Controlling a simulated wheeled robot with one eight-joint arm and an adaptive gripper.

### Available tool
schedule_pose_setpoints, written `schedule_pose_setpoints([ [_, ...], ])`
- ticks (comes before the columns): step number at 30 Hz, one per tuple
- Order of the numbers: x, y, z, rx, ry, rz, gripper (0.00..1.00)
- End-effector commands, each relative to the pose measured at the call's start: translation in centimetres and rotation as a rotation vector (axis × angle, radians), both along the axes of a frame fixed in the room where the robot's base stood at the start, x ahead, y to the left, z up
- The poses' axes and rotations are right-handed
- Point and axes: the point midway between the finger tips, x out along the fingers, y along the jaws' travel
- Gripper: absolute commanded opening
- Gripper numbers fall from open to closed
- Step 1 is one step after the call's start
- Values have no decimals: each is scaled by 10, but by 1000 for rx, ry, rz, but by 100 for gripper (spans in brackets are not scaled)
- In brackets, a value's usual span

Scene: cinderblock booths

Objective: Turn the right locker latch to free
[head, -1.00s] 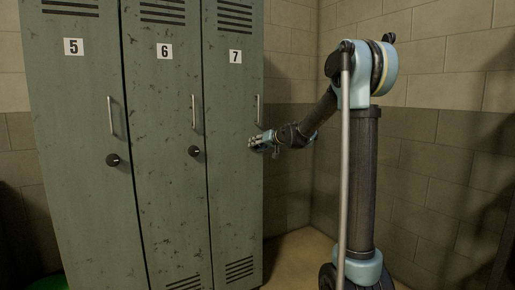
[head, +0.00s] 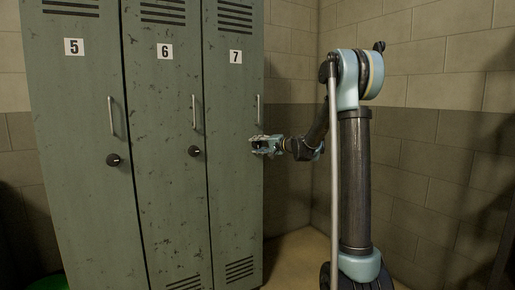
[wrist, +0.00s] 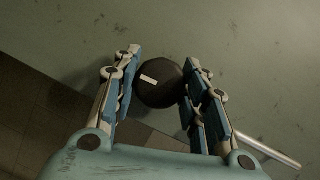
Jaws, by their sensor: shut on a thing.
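The right locker (head: 232,110), a green metal door numbered 7, stands at the right of the row. Its latch is a round black knob (wrist: 165,90) with a short white mark, seen in the wrist view. My gripper (wrist: 160,88) has its two blue-padded fingers on either side of this knob and is shut on it. The white mark lies tilted, nearer the left finger. In the head view my gripper (head: 266,145) is at the door's right side, below the handle (head: 258,109), and hides the knob.
Lockers 5 (head: 80,200) and 6 (head: 165,200) stand to the left, each with a black knob and an upright handle. A block wall (head: 430,130) is close behind my arm. Floor (head: 300,255) shows between locker 7 and my base.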

Motion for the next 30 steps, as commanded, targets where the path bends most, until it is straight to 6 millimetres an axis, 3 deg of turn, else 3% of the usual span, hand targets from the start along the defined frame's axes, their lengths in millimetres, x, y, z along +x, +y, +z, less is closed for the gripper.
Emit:
schedule_pose_setpoints([
  [22,3,-5,-2,69,48,-12,16],
  [23,3,-5,-2,69,48,-12,44],
  [25,3,-5,-1,69,48,-11,60],
  [30,2,-3,-1,70,48,-6,61],
])
